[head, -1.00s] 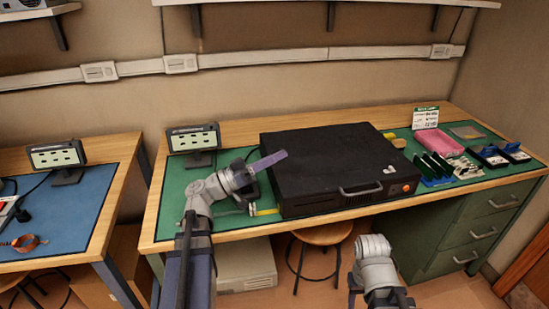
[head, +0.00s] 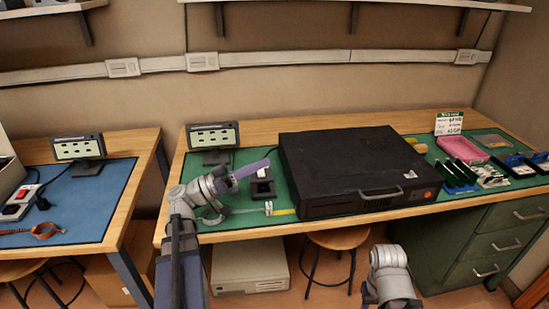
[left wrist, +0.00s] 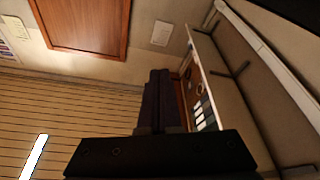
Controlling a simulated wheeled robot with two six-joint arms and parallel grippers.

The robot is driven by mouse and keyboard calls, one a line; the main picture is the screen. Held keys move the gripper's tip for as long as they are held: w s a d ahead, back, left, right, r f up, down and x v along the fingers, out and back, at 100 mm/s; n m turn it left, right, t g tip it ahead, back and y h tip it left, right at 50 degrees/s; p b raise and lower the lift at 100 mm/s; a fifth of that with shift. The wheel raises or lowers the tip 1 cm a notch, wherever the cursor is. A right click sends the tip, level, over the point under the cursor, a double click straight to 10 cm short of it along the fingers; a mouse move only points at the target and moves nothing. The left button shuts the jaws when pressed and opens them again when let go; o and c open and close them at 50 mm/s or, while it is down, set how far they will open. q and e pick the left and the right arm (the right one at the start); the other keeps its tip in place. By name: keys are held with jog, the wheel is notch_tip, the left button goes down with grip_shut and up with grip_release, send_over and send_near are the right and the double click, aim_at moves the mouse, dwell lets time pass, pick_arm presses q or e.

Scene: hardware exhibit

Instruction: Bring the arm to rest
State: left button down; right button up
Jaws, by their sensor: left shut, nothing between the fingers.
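My left gripper (head: 262,165) is in the head view, over the left part of the green-matted bench. Its purple-grey fingers are closed together, empty, and point right and slightly up, apart from the black case. In the left wrist view the dark fingers (left wrist: 157,100) lie side by side with nothing between them. My left arm rises from the bottom edge with the wrist bent. My right arm (head: 389,270) shows only as a grey wrist section low in front of the bench; its fingers cannot be made out.
The black case (head: 350,165) lies right of my left gripper. A display (head: 213,136) stands behind on the bench. A stool (head: 338,239) and a beige computer box (head: 250,268) are below.

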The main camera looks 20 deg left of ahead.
pick_arm(q)
jog(key=s+d+f+g+y+p, duration=0.15)
jog(key=d+f+g+p, duration=0.35)
jog(key=d, duration=0.6)
jog(key=d+f+g+y+p, duration=0.35)
jog(key=d+g, duration=0.25)
jog(key=d, duration=0.5)
jog(key=s+d+f+n+g+y+p, duration=0.1)
jog(key=s+d+g+y+p, duration=0.2)
jog(key=s+y+p, duration=0.6)
jog(key=y+p, duration=0.1)
jog(key=y, duration=0.2)
jog(key=shift+d+f+n+y, duration=0.15)
jog(key=shift+n+y, duration=0.15)
jog(key=shift+y, duration=0.1)
pick_arm(e)
notch_tip(320, 180, up, 19)
jog(key=shift+w, duration=0.1)
